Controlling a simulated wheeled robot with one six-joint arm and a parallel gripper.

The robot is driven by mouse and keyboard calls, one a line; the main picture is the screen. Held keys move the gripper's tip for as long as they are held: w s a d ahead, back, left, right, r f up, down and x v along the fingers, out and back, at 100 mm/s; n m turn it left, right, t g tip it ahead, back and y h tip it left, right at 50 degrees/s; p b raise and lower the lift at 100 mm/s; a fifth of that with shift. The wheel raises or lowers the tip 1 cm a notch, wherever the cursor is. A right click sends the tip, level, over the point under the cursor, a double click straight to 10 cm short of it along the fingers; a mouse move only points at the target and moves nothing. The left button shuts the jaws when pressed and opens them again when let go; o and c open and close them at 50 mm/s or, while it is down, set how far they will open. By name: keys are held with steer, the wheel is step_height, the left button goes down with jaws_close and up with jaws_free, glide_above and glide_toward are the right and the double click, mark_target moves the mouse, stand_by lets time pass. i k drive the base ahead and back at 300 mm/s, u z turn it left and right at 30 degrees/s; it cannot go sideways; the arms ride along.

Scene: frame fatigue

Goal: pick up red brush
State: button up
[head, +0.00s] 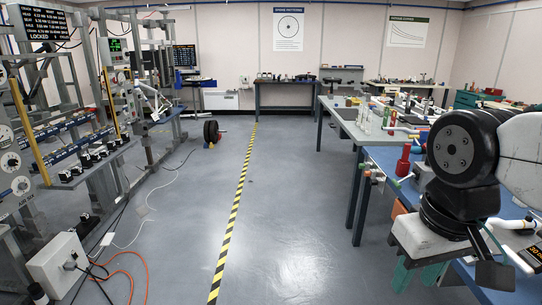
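I cannot make out a red brush for certain. A red upright object (403,161) stands near the left edge of the blue-topped bench on the right; it is too small to tell whether it is a brush. My arm fills the right side, with a dark round joint and white links, over the bench. Its lower end, my gripper (492,272), is at the bottom right, partly cut off and hard to make out. I cannot see whether its fingers are open or shut, or whether they hold anything. My arm hides part of the bench.
The blue bench (385,158) holds several small tools. A grey-topped bench (345,122) stands beyond it. Metal test frames (95,130) line the left, with a white box (58,263) and cables on the floor. A striped floor line (232,222) crosses open floor.

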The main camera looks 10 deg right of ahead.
mark_target(408, 147)
steer(key=i, duration=3.7)
steer(key=z, duration=1.7)
